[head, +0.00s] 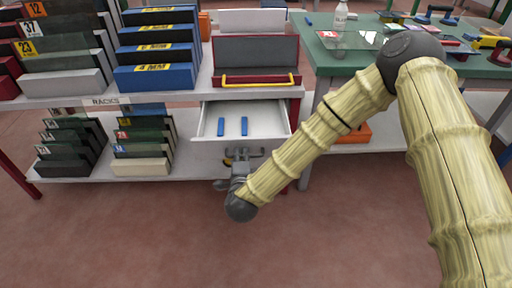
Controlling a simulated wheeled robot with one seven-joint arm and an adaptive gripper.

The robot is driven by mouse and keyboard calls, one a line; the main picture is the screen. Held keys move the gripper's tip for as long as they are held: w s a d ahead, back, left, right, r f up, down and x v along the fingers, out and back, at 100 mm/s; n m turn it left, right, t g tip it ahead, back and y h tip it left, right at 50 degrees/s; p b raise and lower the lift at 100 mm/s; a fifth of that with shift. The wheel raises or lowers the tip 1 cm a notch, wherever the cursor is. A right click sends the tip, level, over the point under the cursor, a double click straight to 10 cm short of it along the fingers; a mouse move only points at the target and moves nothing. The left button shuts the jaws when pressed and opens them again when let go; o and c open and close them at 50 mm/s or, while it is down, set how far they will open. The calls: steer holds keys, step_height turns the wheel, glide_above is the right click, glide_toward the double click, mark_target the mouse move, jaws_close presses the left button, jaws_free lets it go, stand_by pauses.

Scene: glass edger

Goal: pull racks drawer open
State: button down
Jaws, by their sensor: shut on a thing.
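The racks drawer (203,131) is a white drawer under the bench beside the RACKS label (105,101). It stands pulled out, with its inside in view. Two small blue bars (232,126) lie on its floor. My gripper (243,156) is at the lower front of the drawer. It is shut on the drawer's handle, which is mostly hidden by the gripper and wrist.
A red tray with a yellow handle (260,81) sits above the drawer. A green table (400,66) with tools and a bottle is at right. The floor in front is clear.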

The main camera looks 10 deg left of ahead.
steer(key=shift+s+d, duration=0.1)
steer(key=shift+s, duration=0.25)
steer(key=c, duration=1.8)
jaws_free()
steer(key=v, duration=1.2)
steer(key=shift+f, duration=0.1)
